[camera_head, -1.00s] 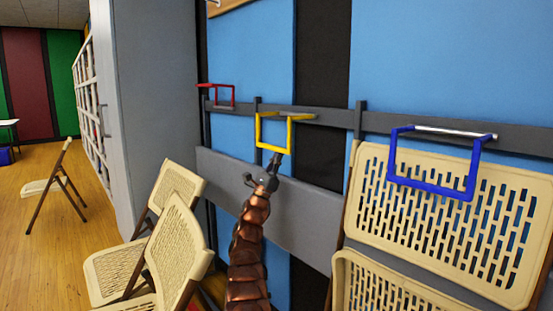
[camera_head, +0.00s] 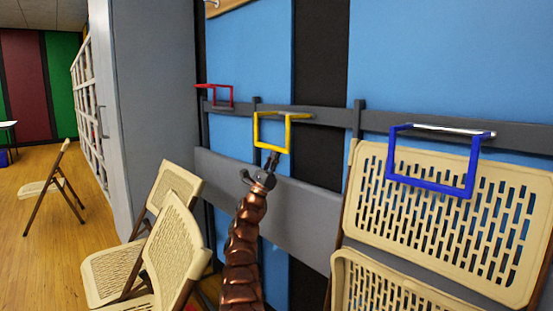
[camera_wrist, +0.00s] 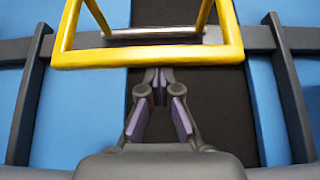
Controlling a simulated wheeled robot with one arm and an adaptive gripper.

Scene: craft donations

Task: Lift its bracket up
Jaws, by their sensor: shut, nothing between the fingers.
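A yellow bracket (camera_head: 271,147) is a square frame jutting from the grey rail on the wall. In the wrist view its front bar (camera_wrist: 150,57) crosses the upper part of the picture. My gripper (camera_head: 273,160) is just below that bar in the head view. In the wrist view my gripper (camera_wrist: 158,84) is shut and empty, its tips close to the underside of the bar. I cannot tell whether they touch it. A red bracket (camera_head: 232,96) is to the left and a blue bracket (camera_head: 432,187) to the right on the same rail.
A tan folding chair (camera_head: 440,215) hangs or leans at the wall below the blue bracket. Other tan folding chairs (camera_head: 175,240) stand at the lower left. A grey cabinet (camera_head: 155,90) is left of the wall panels.

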